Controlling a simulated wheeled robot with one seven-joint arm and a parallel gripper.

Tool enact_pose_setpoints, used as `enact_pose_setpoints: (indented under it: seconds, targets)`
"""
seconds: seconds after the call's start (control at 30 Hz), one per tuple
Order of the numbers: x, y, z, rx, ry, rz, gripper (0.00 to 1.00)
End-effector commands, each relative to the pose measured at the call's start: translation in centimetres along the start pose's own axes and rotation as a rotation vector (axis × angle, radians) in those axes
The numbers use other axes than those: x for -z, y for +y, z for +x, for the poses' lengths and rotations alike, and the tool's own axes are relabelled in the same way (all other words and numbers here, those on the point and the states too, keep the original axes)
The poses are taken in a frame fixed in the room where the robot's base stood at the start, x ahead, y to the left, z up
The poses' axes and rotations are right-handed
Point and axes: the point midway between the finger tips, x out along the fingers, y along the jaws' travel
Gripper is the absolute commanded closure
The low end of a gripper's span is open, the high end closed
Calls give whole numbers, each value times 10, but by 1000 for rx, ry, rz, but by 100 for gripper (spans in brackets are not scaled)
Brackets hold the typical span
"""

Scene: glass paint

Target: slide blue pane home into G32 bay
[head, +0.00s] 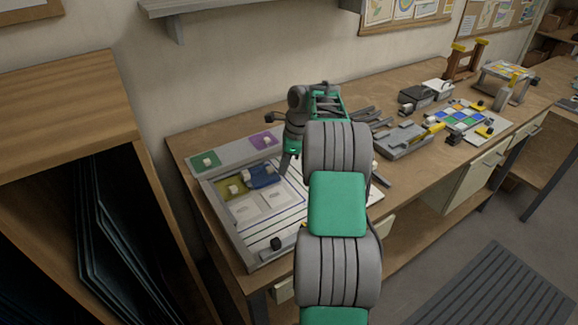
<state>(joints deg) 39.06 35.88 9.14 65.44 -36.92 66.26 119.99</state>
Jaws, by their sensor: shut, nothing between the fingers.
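The blue pane (265,181) lies on the pale framed board (213,210) on the bench, just right of a yellow-green pane (236,188). It has a small light knob on top. My gripper (284,172) points down at the blue pane's right edge, shut with nothing in it. I cannot tell whether its tips touch the pane. No G32 label is readable, so I cannot tell which bay it is. My arm hides the right part of the board.
A green pane (205,161) and a purple pane (264,141) lie on the grey strip behind. A small black knob (276,243) is at the board's front. Grey fixtures (408,136) and a coloured pane grid (462,118) stand farther right. A wooden rack (70,115) stands at left.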

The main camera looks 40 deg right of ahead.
Motion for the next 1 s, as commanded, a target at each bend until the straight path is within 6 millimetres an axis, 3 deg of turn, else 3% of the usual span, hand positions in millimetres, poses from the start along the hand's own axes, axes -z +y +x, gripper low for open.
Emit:
enact_pose_setpoints:
  seconds: [0.23, 0.5, 0.87, 1.0]
  targets:
    - [-2, 0, -2, -1, 0, -1, 100]
    - [-23, 1, 1, -1, 0, -1, 100]
    - [-21, 0, 4, 0, 1, 0, 100]
    - [-9, -1, -4, -3, 1, -2, 100]
